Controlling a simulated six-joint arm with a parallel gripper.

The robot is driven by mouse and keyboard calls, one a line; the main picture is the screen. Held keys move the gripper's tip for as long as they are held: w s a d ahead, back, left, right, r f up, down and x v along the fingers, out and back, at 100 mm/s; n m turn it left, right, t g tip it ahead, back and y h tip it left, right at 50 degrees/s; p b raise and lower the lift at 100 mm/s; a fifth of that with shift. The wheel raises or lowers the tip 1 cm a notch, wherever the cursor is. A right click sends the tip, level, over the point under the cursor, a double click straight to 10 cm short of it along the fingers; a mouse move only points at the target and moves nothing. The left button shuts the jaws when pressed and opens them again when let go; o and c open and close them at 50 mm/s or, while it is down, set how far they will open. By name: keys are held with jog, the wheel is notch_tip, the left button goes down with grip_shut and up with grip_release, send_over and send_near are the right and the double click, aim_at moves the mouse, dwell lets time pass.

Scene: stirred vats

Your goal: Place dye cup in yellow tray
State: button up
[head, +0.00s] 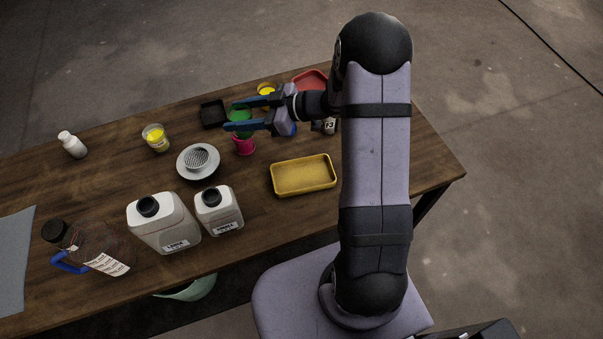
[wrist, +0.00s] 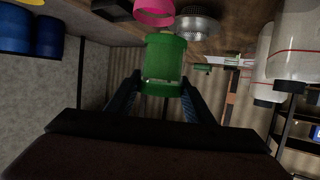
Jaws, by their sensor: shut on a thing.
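My gripper (head: 232,115) is shut on a green cup (head: 240,115), which I take as the dye cup. In the wrist view the green cup (wrist: 164,58) sits between my two fingers (wrist: 160,80). It is held over the back part of the table, close to a pink cup (head: 244,147). Whether the two touch is not clear. The yellow tray (head: 303,188) lies on the table to the right and nearer the front, and looks empty.
A black tray (head: 213,113), a yellow cup (head: 267,89) and a red tray (head: 311,79) are at the back. A round strainer (head: 198,160) and a beaker of yellow liquid (head: 156,138) are left. Two white jugs (head: 165,225) stand in front. Bare wood surrounds the yellow tray.

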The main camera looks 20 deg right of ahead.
jog(key=s+d, duration=0.7)
jog(key=d, duration=0.1)
jog(key=b, duration=0.1)
send_over(303, 178)
jog(key=shift+f, duration=5)
jog(key=shift+f, duration=0.1)
jog(key=o, duration=0.7)
jog(key=shift+f, duration=0.1)
jog(key=o, duration=0.4)
jog(key=shift+o, duration=0.2)
